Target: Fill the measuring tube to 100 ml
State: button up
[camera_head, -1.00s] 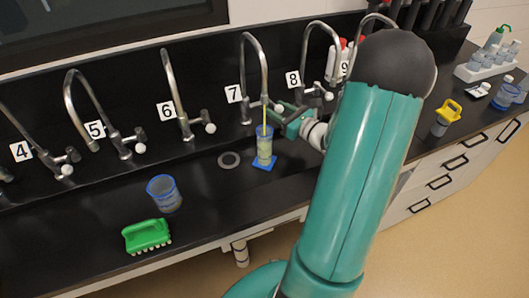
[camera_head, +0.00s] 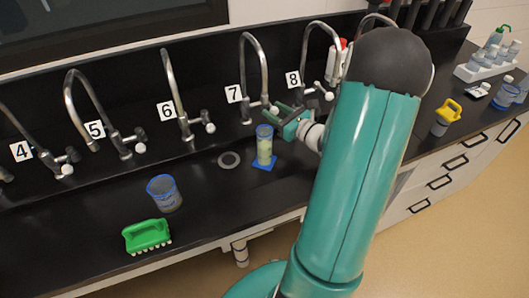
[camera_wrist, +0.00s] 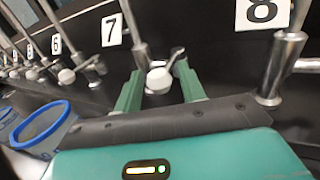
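The measuring tube (camera_head: 264,148) stands upright on its blue base under tap 7 (camera_head: 256,62). It holds pale yellow-green liquid; the graduations are too small to read. No stream runs from the tap. A blue-rimmed opening, apparently the tube's, shows at the lower left of the wrist view (camera_wrist: 38,128). My gripper (camera_head: 276,110) is at tap 7, right of and above the tube. In the wrist view its fingers (camera_wrist: 160,88) are apart, with the tap's white-knobbed handle (camera_wrist: 158,80) between or just beyond them. I cannot tell whether they touch it.
A blue-rimmed beaker (camera_head: 163,193) and a green brush (camera_head: 147,236) stand on the counter at left. A round drain (camera_head: 229,160) lies left of the tube. Taps 6 (camera_head: 172,85) and 8 (camera_head: 308,55) flank tap 7. A yellow-topped container (camera_head: 446,117) stands at right.

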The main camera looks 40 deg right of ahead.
jog(key=s, duration=0.7)
jog(key=shift+d, duration=0.45)
